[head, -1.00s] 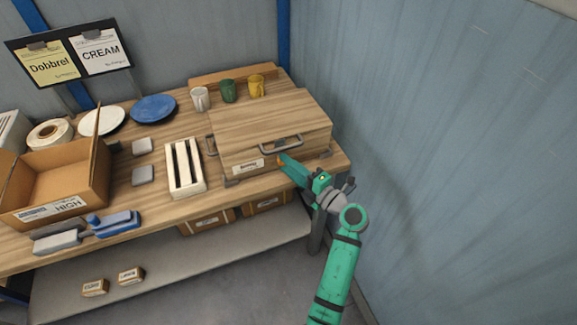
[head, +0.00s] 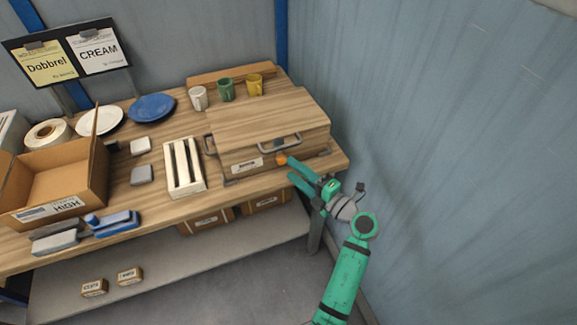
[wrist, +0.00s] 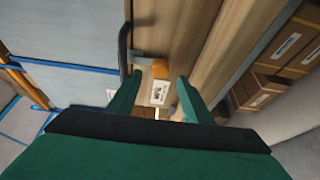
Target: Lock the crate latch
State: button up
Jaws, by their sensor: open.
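The wooden crate (head: 232,126) sits at the right end of the workbench, its lid down. A dark metal handle (head: 279,143) is on its front; in the wrist view a dark handle (wrist: 124,48) runs along the crate's side. An orange latch (head: 282,160) is on the crate's front face below the handle. In the wrist view the orange latch (wrist: 160,69) is ahead of my fingertips, beside a white label (wrist: 159,93). My green gripper (head: 291,169) is open and empty at the crate's front right. I cannot tell whether a finger touches the latch.
Three mugs, white (head: 198,98), green (head: 226,89) and yellow (head: 254,84), stand behind the crate. A white slotted rack (head: 184,168) is to its left. The bluish wall (head: 420,130) stands close on the right.

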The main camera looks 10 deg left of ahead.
jog(key=v, duration=0.7)
jog(key=shift+a, duration=0.1)
jog(key=s+a+r+m+t, duration=0.1)
jog(key=s+a+m+t, duration=0.1)
jog(key=s+m+t, duration=0.45)
jog(key=s+a+r+m+t, duration=0.1)
jog(key=s+a+m+t, duration=0.15)
jog(key=s, duration=0.75)
jog(key=s+d+f+m+g+h, duration=0.1)
jog(key=s+d+f+m+h, duration=0.1)
jog(key=s+m+h, duration=0.3)
jog(key=s+d+f+m+g+h, duration=0.1)
jog(key=s+d+f+m+h, duration=0.2)
jog(key=s+m+h, duration=0.2)
jog(key=s+d+f+m+g+h, duration=0.1)
jog(key=s+d+f+m+h, duration=0.2)
jog(key=s+m, duration=0.7)
jog(key=s+h, duration=0.2)
jog(key=s, duration=0.1)
jog(key=shift+d+f, duration=0.2)
jog(key=shift+d, duration=0.1)
